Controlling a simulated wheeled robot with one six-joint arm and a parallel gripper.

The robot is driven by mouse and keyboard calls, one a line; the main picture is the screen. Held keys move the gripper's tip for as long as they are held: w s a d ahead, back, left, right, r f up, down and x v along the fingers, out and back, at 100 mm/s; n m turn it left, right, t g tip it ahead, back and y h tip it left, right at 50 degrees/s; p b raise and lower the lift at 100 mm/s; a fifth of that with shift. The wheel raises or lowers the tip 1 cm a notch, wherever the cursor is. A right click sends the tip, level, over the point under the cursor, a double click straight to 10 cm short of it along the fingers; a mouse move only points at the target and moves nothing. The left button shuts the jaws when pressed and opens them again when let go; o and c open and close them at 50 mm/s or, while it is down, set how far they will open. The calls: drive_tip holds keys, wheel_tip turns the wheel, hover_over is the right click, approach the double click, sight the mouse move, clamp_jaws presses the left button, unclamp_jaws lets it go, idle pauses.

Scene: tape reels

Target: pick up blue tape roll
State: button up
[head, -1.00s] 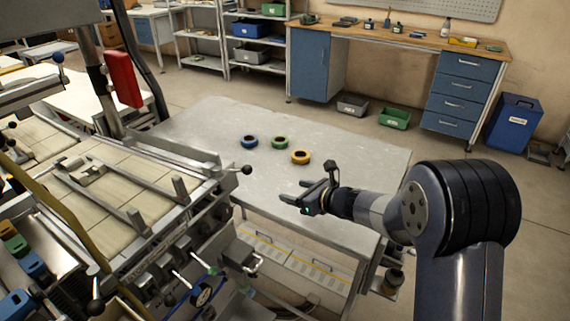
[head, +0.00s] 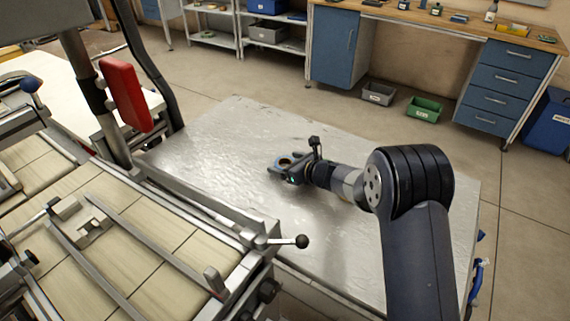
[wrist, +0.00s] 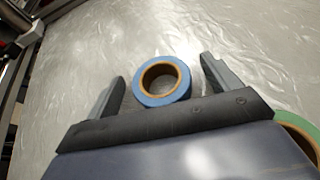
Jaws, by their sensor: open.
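The blue tape roll (wrist: 166,99) lies flat on the metal table, its brown core ring showing in the wrist view. My gripper (wrist: 163,74) is open, with one finger on the left and one on the right of the roll and a gap on each side. The roll is not held. In the head view my gripper (head: 280,168) is low over the table and partly covers the roll. A green tape roll (wrist: 299,128) shows partly at the right edge of the wrist view. The yellow roll cannot be made out now.
The table (head: 215,150) is bare left of my gripper. A machine with a tiled bed (head: 150,235) and a black-knobbed lever (head: 301,241) stands at the near left. A red box (head: 126,94) hangs on its post. A blue-drawered workbench (head: 500,85) is at the back.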

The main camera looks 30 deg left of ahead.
drive_tip(key=shift+c, duration=0.4)
drive_tip(key=c, duration=1)
